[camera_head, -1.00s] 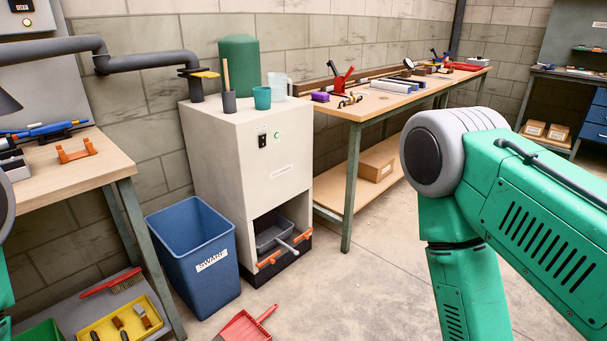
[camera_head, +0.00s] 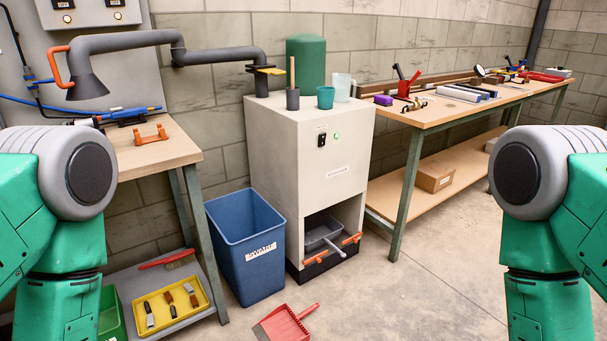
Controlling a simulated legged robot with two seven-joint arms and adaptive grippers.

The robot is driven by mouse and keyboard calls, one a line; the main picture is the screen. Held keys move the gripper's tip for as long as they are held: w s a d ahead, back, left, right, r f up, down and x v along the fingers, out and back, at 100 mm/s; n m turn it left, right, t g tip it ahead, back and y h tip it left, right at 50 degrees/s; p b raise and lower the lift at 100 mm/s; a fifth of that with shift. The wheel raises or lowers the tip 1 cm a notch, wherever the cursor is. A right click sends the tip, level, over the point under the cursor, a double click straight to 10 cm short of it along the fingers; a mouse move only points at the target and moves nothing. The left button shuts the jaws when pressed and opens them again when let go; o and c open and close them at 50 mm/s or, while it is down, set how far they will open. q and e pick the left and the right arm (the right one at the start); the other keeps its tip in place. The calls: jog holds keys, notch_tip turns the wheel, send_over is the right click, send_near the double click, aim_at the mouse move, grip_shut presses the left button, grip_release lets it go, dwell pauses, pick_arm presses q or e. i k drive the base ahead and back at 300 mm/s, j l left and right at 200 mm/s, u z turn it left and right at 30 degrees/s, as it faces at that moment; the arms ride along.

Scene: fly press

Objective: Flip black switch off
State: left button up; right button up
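A small black switch (camera_head: 322,140) sits on the front face of a pale grey cabinet (camera_head: 275,160), near its top. A green light (camera_head: 337,136) glows to its right. The switch is too small to tell its position. My two green arms show at the left and right edges. Both grippers are out of view, and no part of my arms touches the cabinet. Two more dark switches sit on a grey wall panel (camera_head: 90,13) at the top left.
A blue swarf bin (camera_head: 285,250) stands left of the cabinet, and a red dustpan (camera_head: 285,324) lies on the floor in front. Workbenches stand left (camera_head: 180,150) and right (camera_head: 440,125). Open floor lies at front right.

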aim_at(321, 138)
jog(key=i+l+u, duration=0.35)
jog(key=i, duration=0.2)
jog(key=i+l+u, duration=0.3)
jog(key=i, duration=0.2)
jog(key=i+l+u, duration=0.35)
jog(key=i+l, duration=0.1)
